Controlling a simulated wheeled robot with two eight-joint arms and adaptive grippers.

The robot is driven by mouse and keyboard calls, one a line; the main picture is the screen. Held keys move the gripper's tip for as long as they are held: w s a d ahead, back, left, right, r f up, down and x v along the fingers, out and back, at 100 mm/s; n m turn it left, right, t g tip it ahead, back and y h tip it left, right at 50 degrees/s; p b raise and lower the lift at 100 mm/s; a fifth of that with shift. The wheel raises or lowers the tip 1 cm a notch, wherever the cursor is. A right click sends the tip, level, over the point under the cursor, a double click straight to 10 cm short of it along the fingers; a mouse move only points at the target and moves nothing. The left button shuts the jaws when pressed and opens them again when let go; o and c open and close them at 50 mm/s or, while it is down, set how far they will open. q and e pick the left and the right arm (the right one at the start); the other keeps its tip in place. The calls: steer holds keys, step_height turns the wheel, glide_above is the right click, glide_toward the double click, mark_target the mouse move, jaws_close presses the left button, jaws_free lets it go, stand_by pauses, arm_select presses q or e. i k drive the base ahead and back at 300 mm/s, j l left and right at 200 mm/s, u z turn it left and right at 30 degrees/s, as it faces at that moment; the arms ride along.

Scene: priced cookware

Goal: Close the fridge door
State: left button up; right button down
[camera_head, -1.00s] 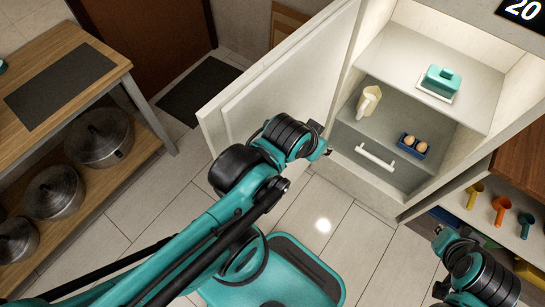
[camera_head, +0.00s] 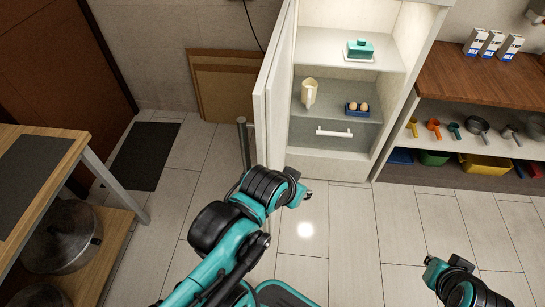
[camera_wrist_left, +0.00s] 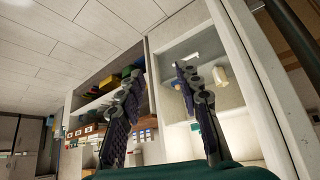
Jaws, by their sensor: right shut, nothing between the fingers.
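The white fridge door (camera_head: 273,95) stands open at the left of the fridge (camera_head: 345,135), seen nearly edge-on. The shelves inside are exposed. My left gripper (camera_head: 299,190) is low in front of the fridge opening, to the right of the door's near edge; I cannot tell whether it touches the door. In the left wrist view its two fingers (camera_wrist_left: 160,75) are apart with nothing held, and a pale upright panel edge (camera_wrist_left: 260,90) is to their right. My right gripper (camera_head: 434,270) is shut and empty over the floor at lower right.
The fridge holds a teal butter dish (camera_head: 360,49), a cream jug (camera_head: 309,92) and eggs in a blue tray (camera_head: 357,109). A wooden-topped shelf unit (camera_head: 475,85) stands right of the fridge. A wooden table (camera_head: 55,150) is at left. Tiled floor (camera_head: 340,230) between is clear.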

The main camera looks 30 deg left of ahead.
mark_target(271, 91)
steer(key=j+u, duration=0.15)
steer(key=j, duration=0.35)
steer(key=i+j+u, duration=0.1)
steer(key=j, duration=0.4)
steer(key=j+u, duration=0.15)
steer(key=j, duration=0.35)
steer(key=k+u, duration=0.2)
steer(key=k, duration=0.25)
steer(key=k+j+u, duration=0.25)
steer(key=k, duration=0.2)
